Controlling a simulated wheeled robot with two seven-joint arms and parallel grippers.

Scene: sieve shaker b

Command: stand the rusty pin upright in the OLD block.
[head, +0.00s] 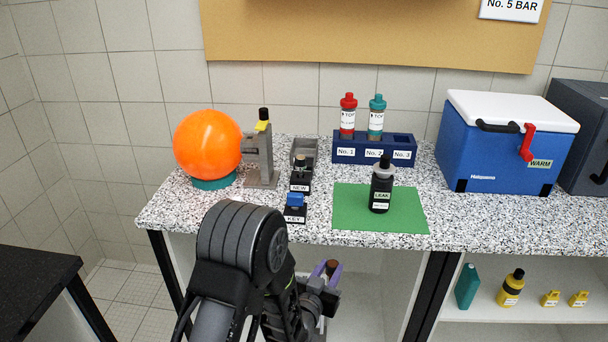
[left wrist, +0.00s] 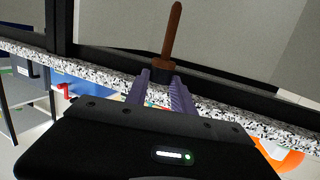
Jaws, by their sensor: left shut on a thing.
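The rusty pin (left wrist: 172,35) is a brown, slightly tapered rod that sticks out past the fingertips of my left gripper (left wrist: 163,85). A dark piece sits between the purple fingers at the pin's base; I cannot tell if it is part of the pin. In the head view, my left gripper (head: 328,270) is shut on the pin (head: 332,265), in front of and below the counter's front edge. No block with an OLD label can be made out. A black block marked NEW (head: 299,188) stands on the counter with a grey-brown piece in it. My right gripper is not in view.
A KEY block (head: 295,219) with a blue top stands in front of the NEW block. A LEAK bottle (head: 381,190) stands on a green mat (head: 345,215). An orange ball (head: 208,145), grey stand (head: 261,175), blue rack (head: 375,160) and cooler (head: 495,155) stand around. The counter's right front is clear.

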